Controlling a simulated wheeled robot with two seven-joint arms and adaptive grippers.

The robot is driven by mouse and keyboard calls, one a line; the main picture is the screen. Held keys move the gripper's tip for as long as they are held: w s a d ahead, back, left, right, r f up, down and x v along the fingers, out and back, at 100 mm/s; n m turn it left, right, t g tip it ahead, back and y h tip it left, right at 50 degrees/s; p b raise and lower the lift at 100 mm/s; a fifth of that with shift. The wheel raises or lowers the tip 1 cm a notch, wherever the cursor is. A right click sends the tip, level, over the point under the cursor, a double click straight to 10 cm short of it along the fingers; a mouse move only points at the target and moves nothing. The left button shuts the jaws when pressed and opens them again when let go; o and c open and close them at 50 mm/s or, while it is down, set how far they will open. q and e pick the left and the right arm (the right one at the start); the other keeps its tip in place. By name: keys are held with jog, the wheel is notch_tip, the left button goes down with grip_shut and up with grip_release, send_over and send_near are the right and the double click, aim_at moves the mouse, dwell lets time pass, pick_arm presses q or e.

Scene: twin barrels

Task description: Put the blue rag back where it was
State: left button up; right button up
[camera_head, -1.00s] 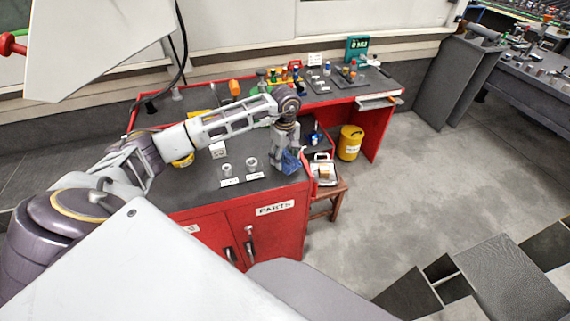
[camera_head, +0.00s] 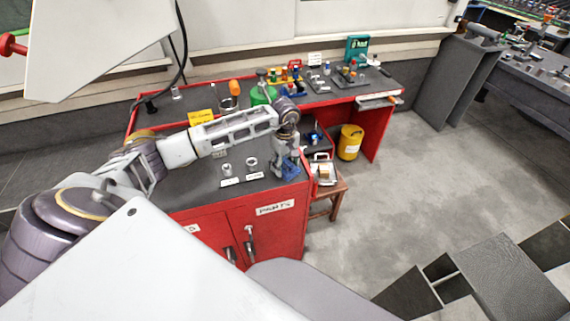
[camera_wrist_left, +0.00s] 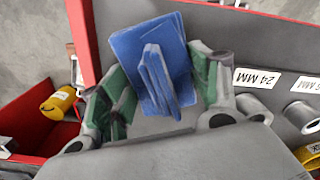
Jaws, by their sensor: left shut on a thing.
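The blue rag (camera_head: 291,171) is at the right end of the red parts cabinet's dark top (camera_head: 200,185), under my left gripper (camera_head: 287,161). In the left wrist view the rag (camera_wrist_left: 150,55) has a raised fold between the green-padded fingers of my left gripper (camera_wrist_left: 160,95), which are shut on it. Its flat part spreads against the dark top near the red edge. I cannot tell whether the whole rag touches the surface. My right gripper is not in view.
Two metal sockets (camera_head: 227,169) with white labels stand left of the gripper. A wooden stool (camera_head: 328,188) holding a tray and a yellow bin (camera_head: 350,142) stand to the right. A bench with tools and a green container (camera_head: 263,95) lies behind.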

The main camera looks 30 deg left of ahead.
aim_at(285, 160)
pick_arm(q)
jog(key=shift+f, duration=0.1)
jog(key=o, duration=1)
notch_tip(285, 160, up, 12)
jog(key=shift+r+b, duration=0.15)
jog(key=shift+b, duration=0.25)
dwell(0.6)
